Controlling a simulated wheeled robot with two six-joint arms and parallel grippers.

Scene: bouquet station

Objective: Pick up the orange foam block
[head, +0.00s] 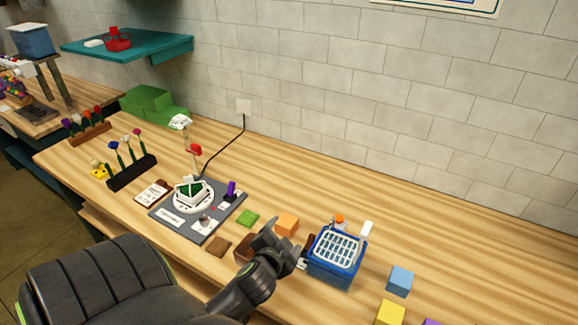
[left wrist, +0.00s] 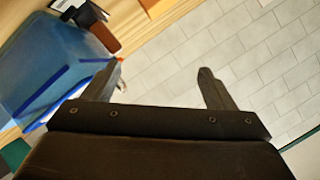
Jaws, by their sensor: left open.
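The orange foam block (head: 287,224) rests on the wooden table in the head view, left of the blue basket and just behind my left gripper. My left gripper (head: 284,242) is open, close in front of the block, and partly overlaps the things behind it. In the left wrist view my open jaws (left wrist: 158,82) have nothing between them but the wall in the background. I cannot make out the orange block for certain in that view. My right gripper is not in view.
A blue basket (head: 331,276) with a white grid top stands right of the gripper; its blue side (left wrist: 50,55) fills the wrist view's left. A green block (head: 247,218) and brown block (head: 217,245) lie left. A blue block (head: 400,280) and yellow block (head: 390,312) lie right.

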